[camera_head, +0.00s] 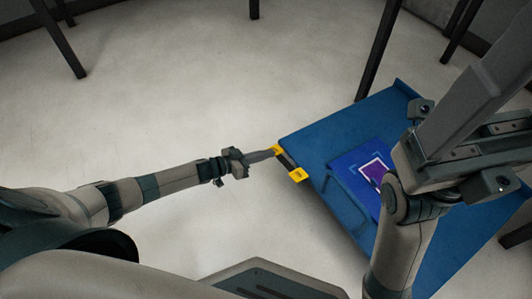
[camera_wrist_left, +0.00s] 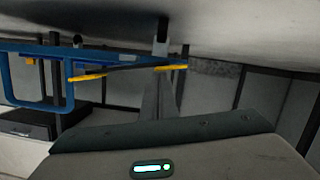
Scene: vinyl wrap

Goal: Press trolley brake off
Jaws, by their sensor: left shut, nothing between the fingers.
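The blue trolley (camera_head: 320,135) stands at the right in the head view, with a yellow and black brake piece (camera_head: 287,163) at its near left edge. My left gripper (camera_head: 268,155) is shut and empty, with its tips close to that piece; I cannot tell whether they touch. In the left wrist view the shut fingers (camera_wrist_left: 160,90) point up toward a dark bar (camera_wrist_left: 130,69) with yellow ends, beside the trolley's blue frame (camera_wrist_left: 40,108). My right arm covers part of the trolley, and I do not make out its fingers.
A flat blue item with a purple and white print (camera_head: 375,172) lies on the trolley. Dark posts (camera_head: 378,50) stand at the back. The pale floor (camera_head: 170,100) left of the trolley is clear.

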